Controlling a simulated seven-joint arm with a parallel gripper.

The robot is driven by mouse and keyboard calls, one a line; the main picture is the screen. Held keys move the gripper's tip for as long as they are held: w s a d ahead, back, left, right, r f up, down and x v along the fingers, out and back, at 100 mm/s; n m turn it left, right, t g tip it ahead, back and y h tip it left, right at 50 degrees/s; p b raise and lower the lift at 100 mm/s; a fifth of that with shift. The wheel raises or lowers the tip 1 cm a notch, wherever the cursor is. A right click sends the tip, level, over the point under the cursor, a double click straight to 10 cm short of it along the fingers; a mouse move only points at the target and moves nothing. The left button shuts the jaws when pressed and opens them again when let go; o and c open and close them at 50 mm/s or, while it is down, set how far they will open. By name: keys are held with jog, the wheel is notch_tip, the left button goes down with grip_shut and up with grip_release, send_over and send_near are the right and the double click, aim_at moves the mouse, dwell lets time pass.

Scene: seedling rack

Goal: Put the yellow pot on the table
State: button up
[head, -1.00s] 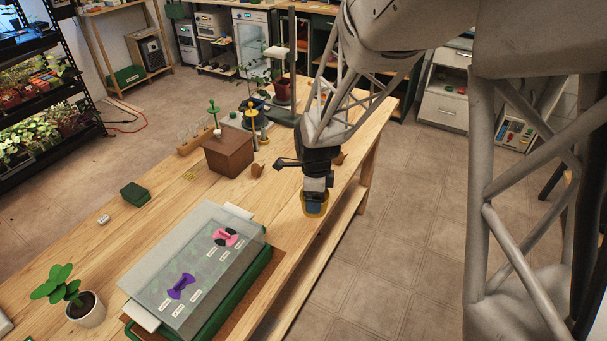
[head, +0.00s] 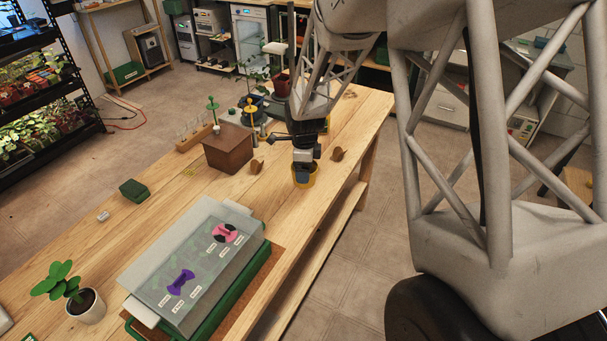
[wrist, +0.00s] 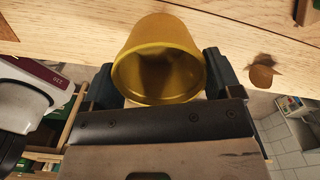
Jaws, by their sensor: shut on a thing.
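The yellow pot (head: 304,181) is held upright or nearly so in my gripper (head: 304,168), over the wooden table (head: 205,205) near its right edge. In the wrist view the yellow pot (wrist: 158,50) fills the space between the two dark fingers of my gripper (wrist: 162,78), which are shut on it from either side. The pot's round rim faces the wrist camera, and its inside looks shadowed. I cannot tell whether its bottom touches the tabletop. My gripper hides part of the pot in the head view.
Small brown curved pieces stand on either side of the pot, one at left (head: 257,167) and one at right (head: 337,155). A brown box (head: 228,150) stands to the left. A lidded green tray (head: 235,285) is in front. Bare wood lies between.

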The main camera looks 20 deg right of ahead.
dwell(0.3)
jog(key=shift+w, duration=0.55)
jog(key=shift+s+f, duration=0.1)
jog(key=shift+f, duration=1.65)
jog(key=shift+f, duration=0.15)
jog(key=o, duration=0.8)
jog(key=shift+c, duration=0.2)
notch_tip(320, 180, up, 12)
